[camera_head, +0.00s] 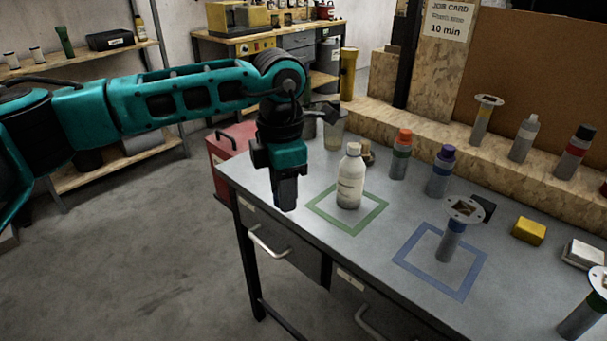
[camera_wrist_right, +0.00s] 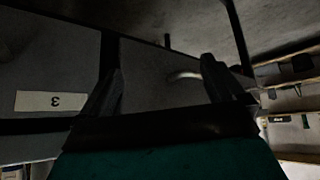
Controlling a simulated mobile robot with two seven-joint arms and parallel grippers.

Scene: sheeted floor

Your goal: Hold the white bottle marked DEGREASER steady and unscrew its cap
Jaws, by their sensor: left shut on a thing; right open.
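The white bottle (camera_head: 350,180) stands upright in the green square outline (camera_head: 318,205) on the grey bench. Its label is too small to read here, and its top is white and narrow. My left gripper (camera_head: 286,203) points down at the bench's left edge, left of the bottle, with a visible gap between them. Its fingers are together on something small that they hide; I cannot tell what. My right gripper (camera_wrist_right: 160,92) shows only in the right wrist view. Its fingers are apart and empty, facing the bench's drawer fronts.
An orange-capped bottle (camera_head: 401,155) and a purple-capped bottle (camera_head: 440,170) stand right of the white bottle. A flanged post (camera_head: 452,240) stands in the blue square. A yellow block (camera_head: 529,231) lies farther right. A drawer label (camera_wrist_right: 51,101) shows a 3.

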